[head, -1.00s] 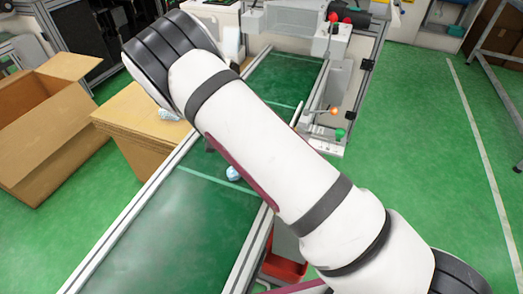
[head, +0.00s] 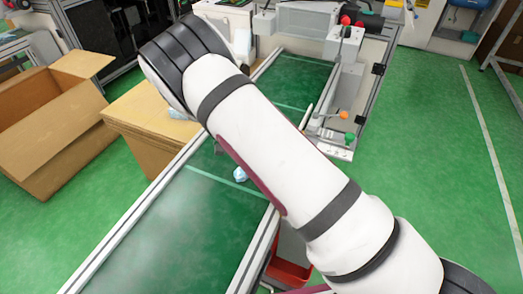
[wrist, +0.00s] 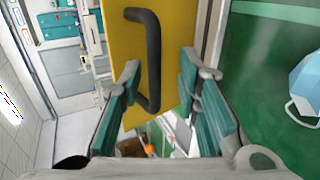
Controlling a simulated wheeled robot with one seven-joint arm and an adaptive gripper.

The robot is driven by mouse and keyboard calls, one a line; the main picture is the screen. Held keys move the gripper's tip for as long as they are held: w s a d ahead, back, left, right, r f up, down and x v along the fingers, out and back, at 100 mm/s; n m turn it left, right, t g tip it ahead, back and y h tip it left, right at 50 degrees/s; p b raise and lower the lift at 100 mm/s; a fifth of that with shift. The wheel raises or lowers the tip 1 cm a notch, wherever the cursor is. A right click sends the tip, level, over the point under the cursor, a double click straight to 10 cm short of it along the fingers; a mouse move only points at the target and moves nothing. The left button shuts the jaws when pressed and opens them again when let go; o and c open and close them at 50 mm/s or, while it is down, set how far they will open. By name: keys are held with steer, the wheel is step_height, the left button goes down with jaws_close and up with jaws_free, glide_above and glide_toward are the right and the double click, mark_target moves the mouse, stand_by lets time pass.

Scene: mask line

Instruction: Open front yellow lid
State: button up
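In the wrist view the yellow lid (wrist: 178,35) is a flat panel with a black bar handle (wrist: 153,60). My gripper (wrist: 160,75) is open, its two green-padded fingers to either side of the handle. The handle lies between the fingers, nearer the left one. I cannot tell whether either finger touches it. In the head view my arm crosses the middle, and neither the lid nor my gripper shows.
A green conveyor (head: 170,235) with metal rails runs up the head view, a blue mask (head: 240,174) on it. An open cardboard box (head: 60,130) stands left. A machine with an orange knob (head: 344,115) stands at the back. Green floor is clear at right.

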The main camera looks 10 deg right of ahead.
steer(key=v, duration=1.1)
steer(key=shift+w+a, duration=0.2)
steer(key=shift+a, duration=0.1)
